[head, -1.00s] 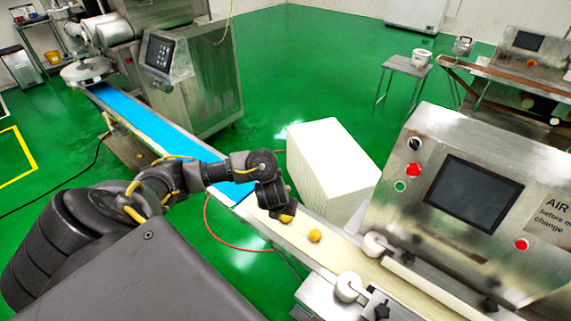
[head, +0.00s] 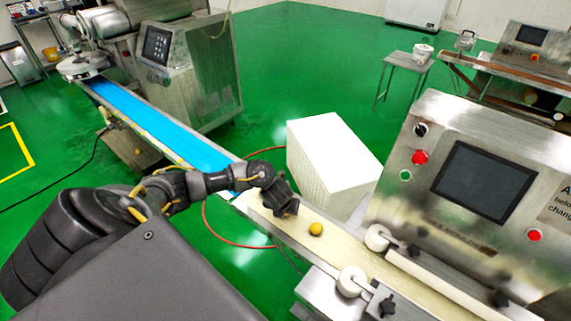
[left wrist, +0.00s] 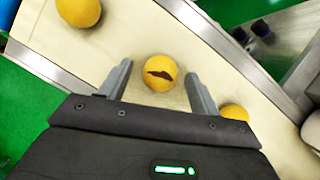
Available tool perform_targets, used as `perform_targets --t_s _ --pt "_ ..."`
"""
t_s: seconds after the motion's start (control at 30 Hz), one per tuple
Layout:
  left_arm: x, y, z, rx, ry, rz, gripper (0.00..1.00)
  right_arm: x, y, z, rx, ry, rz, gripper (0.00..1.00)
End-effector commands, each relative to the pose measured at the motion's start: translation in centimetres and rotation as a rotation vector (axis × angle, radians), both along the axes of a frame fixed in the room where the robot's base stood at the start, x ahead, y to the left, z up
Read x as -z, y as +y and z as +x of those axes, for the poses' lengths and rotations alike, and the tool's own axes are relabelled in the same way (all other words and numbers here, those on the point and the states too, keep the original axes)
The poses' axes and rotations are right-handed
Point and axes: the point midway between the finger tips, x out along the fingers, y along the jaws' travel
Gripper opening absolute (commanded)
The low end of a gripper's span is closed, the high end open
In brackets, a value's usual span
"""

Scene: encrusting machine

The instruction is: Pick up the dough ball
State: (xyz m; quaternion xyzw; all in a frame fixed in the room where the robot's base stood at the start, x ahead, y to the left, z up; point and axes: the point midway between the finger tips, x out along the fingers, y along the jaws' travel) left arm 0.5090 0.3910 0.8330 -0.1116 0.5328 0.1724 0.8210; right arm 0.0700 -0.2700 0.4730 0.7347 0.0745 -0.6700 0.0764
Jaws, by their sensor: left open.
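Three yellow-orange dough balls show in the left wrist view. The middle dough ball (left wrist: 160,73), with a dark mark on top, appears between the open fingers of my left gripper (left wrist: 157,75), with a gap on each side. A second ball (left wrist: 77,12) is at the upper left. A third ball (left wrist: 235,112) is partly hidden behind the right finger and the gripper body. In the head view one dough ball (head: 316,229) shows on the cream belt (head: 335,247), just right of my left gripper (head: 287,207); the others are hidden there. My right gripper is out of view.
A blue conveyor (head: 165,130) leads from a large machine at the back left to the cream belt. A steel control panel (head: 480,185) stands at the right, with rollers (head: 352,281) beside the belt. A white block (head: 335,155) stands behind the belt.

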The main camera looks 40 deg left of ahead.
Motion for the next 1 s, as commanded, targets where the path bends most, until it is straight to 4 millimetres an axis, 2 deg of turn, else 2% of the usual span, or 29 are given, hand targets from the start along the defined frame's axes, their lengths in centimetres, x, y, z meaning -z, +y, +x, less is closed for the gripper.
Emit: perform_targets --t_s 0.23,0.5,0.53,0.87,1.0 --pt "0.11 0.01 0.08 -0.001 -0.001 0.0 0.62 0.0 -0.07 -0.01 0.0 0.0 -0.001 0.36" --pt "0.08 0.02 0.08 -0.001 -0.001 0.0 0.26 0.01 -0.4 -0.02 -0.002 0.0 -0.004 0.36" --pt "0.08 0.02 0.08 -0.001 -0.001 0.0 0.25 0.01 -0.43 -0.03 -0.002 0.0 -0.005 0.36" --pt "0.0 0.03 0.1 -0.001 -0.001 -0.001 0.25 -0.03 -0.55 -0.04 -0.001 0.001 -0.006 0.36" --pt "-0.74 0.0 0.18 0.0 -0.003 -0.001 0.25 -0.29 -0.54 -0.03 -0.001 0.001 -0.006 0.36"
